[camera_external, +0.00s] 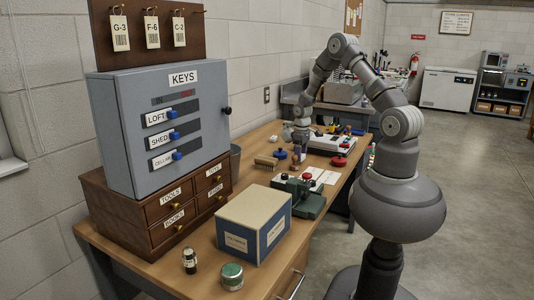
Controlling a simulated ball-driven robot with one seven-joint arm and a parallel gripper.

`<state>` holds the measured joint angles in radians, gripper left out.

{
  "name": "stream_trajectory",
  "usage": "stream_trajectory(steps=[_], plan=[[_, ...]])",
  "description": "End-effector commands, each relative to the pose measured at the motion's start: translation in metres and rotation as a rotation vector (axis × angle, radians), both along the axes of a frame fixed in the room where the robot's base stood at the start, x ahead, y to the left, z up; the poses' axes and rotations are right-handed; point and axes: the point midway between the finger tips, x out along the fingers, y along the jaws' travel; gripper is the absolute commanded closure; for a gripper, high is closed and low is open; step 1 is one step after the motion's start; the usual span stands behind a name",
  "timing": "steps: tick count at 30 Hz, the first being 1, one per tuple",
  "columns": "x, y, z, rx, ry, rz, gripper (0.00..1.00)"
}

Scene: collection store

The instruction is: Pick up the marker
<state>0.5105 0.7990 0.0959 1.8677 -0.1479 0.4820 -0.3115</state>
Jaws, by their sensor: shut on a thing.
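My gripper (299,148) points down over the far half of the wooden desk, between a blue-topped stamp and a white device. It is shut on a small, purplish upright thing (297,158). This appears to be the marker, but it is too small here to make out clearly. I cannot tell whether its lower end touches the desk.
A blue-knobbed stamp (280,154), a wooden brush (266,161) and a red-knobbed stamp (338,160) lie close around. A green device (310,198), a blue-and-cream box (254,224) and the grey key cabinet (165,125) stand nearer. The white device (333,143) is to the right.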

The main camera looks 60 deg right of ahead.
Motion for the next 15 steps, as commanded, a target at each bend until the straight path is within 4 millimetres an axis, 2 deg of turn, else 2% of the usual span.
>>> stream_trajectory(steps=[1,3,5,11,15], plan=[[0.0,0.0,0.012,-0.001,-0.001,0.0,0.67],[-0.002,0.001,0.022,0.0,0.0,0.0,0.67],[-0.015,0.007,0.02,0.001,0.003,0.001,0.67],[-0.061,0.026,0.025,0.0,0.003,0.001,0.67],[-0.098,0.043,0.029,0.001,0.004,0.003,0.67]])
